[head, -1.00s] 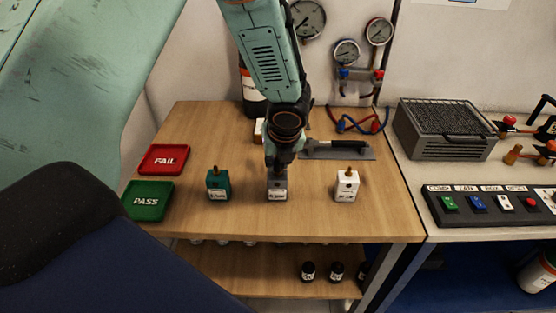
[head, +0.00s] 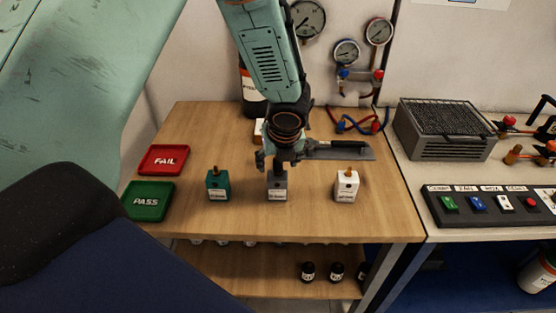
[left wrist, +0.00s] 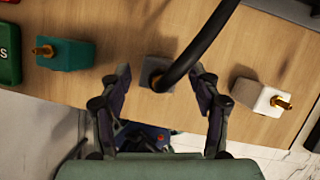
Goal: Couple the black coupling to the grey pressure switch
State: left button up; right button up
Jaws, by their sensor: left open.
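The grey pressure switch (head: 277,190) stands upright on the wooden bench between a green switch (head: 218,187) and a white switch (head: 346,188). In the left wrist view a black hose-like piece (left wrist: 190,58) curves down to the grey switch (left wrist: 158,70), its end over the brass port. It looks like the black coupling, but I cannot tell whether it is seated. My left gripper (head: 280,160) is open just above the grey switch. In the left wrist view its fingers (left wrist: 160,74) stand apart on both sides of the black piece. My right gripper is not seen.
A red FAIL tray (head: 164,159) and a green PASS tray (head: 147,201) lie at the bench's left. Behind the gripper lies a flat grey item with a black handle (head: 345,146). Gauges (head: 346,52) hang on the wall. The bench front is clear.

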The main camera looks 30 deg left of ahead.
pick_arm(q)
jog(key=v, duration=1.2)
